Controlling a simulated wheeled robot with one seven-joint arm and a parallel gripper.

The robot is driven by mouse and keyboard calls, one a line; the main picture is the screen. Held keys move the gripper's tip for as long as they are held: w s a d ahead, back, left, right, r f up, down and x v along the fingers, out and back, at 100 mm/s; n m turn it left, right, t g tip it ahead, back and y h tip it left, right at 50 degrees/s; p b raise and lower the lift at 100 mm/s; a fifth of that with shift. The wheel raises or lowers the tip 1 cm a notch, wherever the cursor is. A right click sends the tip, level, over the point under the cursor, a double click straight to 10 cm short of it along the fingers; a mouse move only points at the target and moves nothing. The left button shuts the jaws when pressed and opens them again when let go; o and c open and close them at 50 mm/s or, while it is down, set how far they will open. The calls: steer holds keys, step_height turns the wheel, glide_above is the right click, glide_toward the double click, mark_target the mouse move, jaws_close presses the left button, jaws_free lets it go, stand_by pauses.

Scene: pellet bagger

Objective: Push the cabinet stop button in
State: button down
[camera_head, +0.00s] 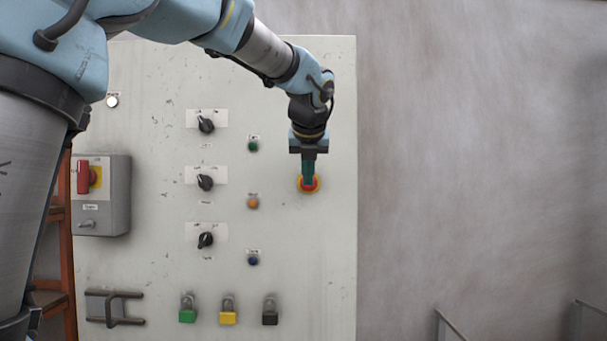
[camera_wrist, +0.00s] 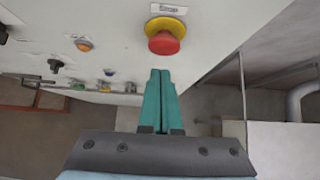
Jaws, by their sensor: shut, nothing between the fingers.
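The cabinet stop button is a red mushroom head on a yellow round plate. In the head view the stop button (camera_head: 309,187) is on the right part of the pale cabinet (camera_head: 335,250), its upper part hidden behind my gripper (camera_head: 308,180). In the wrist view the red button (camera_wrist: 164,43) stands out from the panel beyond the fingertips, with a white label above it. My gripper (camera_wrist: 160,72) has its green fingers shut and empty, pointing at the button. A small gap seems to show between the tips and the red head; I cannot tell its depth.
Three black rotary knobs (camera_head: 205,183) and green, orange (camera_head: 253,203) and blue buttons sit left of the stop button. Padlocks (camera_head: 228,309) hang low on the cabinet. A grey switch box (camera_head: 115,195) is at the left. The wall right of the cabinet is bare.

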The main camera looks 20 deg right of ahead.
steer(key=b+v, duration=0.2)
steer(key=v, duration=0.8)
steer(key=shift+s, duration=0.55)
steer(key=shift+a+f, duration=0.1)
steer(key=shift+f, duration=0.05)
steer(key=w+a+f+n+g+y, duration=0.15)
steer(key=w+a+f+n, duration=0.25)
steer(key=a+f+n, duration=0.6)
steer(key=w+a+f+n+g+y, duration=0.1)
steer(key=w+a+f+n+g, duration=0.15)
steer(key=a+f+n, duration=0.75)
steer(key=s+a+f+n+g, duration=0.1)
steer(key=s+a+f+n, duration=0.2)
steer(key=a+f+n, duration=0.2)
steer(key=s+a+f+n, duration=0.4)
steer(key=f+n, duration=0.4)
steer(key=f, duration=0.3)
steer(key=s+a+f+n+g+y, duration=0.1)
steer(key=s+a+f+n, duration=0.3)
steer(key=a+f+n, duration=0.2)
steer(key=shift+a+f+n+g, duration=0.35)
steer(key=shift+f+n, duration=0.15)
steer(key=shift+f, duration=0.45)
steer(key=shift+s, duration=0.1)
